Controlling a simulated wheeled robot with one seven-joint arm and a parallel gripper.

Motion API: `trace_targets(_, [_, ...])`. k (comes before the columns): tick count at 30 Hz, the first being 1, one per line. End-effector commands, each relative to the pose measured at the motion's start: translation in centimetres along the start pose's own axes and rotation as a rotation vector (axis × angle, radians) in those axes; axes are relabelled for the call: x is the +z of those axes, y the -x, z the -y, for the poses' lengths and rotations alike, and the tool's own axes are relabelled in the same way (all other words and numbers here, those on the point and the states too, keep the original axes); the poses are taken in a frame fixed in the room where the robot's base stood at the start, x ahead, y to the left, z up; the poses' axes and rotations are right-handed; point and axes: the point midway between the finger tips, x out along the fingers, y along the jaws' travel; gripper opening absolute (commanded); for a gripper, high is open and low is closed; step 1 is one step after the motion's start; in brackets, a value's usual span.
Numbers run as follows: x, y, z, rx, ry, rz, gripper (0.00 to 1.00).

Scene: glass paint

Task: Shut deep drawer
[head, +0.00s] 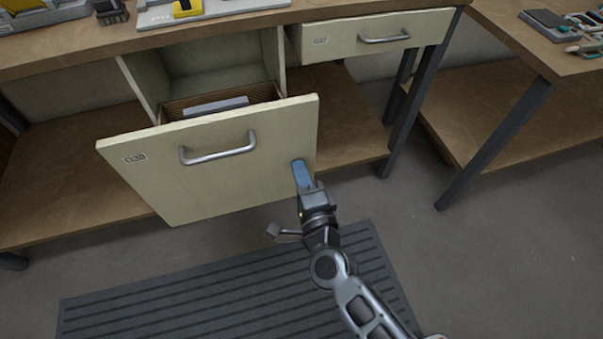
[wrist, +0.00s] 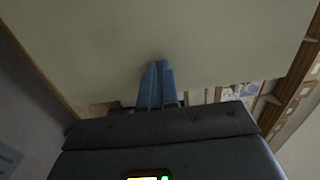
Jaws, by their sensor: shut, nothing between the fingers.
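The deep drawer (head: 215,180) is pulled open under the workbench. It has a large cream front panel, a grey bar handle (head: 218,148) and a small label at its left. A light grey item lies inside it. My gripper (head: 300,172) is at the right part of the front panel, right of the handle. Its blue fingers are together and empty, with the tips at or very near the panel; I cannot tell if they touch. In the wrist view the closed fingers (wrist: 157,82) point at the cream panel (wrist: 170,35), which fills the upper picture.
A shallow drawer (head: 375,34) at the upper right is shut or nearly so. The bench has dark metal legs (head: 425,85) and a wooden lower shelf (head: 345,125). A ribbed dark mat (head: 230,290) lies on the floor in front. A second table (head: 545,50) with tools stands at the right.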

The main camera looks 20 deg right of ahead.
Motion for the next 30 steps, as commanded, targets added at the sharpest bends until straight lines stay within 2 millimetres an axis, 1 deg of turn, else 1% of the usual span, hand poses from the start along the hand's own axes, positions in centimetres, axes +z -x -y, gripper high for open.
trace_targets(5, [0.0,-0.1,0.0,0.0,0.0,0.0,0.0])
trace_targets(11, [0.0,-1.4,0.1,-0.002,0.0,0.0,0.0])
trace_targets(17, [0.0,-4.3,0.2,-0.003,0.001,0.0,0.0])
trace_targets(30, [0.0,-12.7,0.0,-0.003,0.002,0.0,0.0])
